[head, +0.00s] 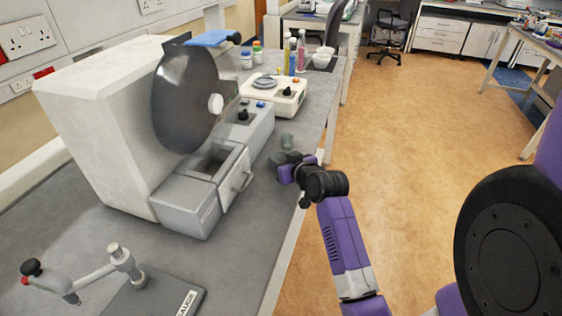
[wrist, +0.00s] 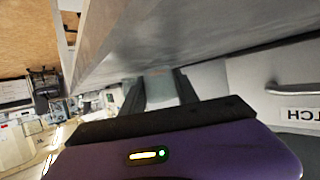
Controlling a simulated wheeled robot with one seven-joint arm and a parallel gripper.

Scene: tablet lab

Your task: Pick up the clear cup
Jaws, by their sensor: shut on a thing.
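The clear cup (head: 287,140) is small, greyish and see-through, at the bench's right edge in the head view. My gripper (head: 283,160) is right at it, and its dark fingers partly hide it. In the wrist view the two dark fingers of my gripper (wrist: 158,92) stand either side of a pale see-through shape, the clear cup (wrist: 160,90), and are shut on it. Whether the cup is clear of the bench top cannot be told.
A grey-white machine with a large dark disc (head: 185,100) and an open drawer-like front stands left of my gripper. A gauge stand (head: 130,270) is nearer. The floor at right is open.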

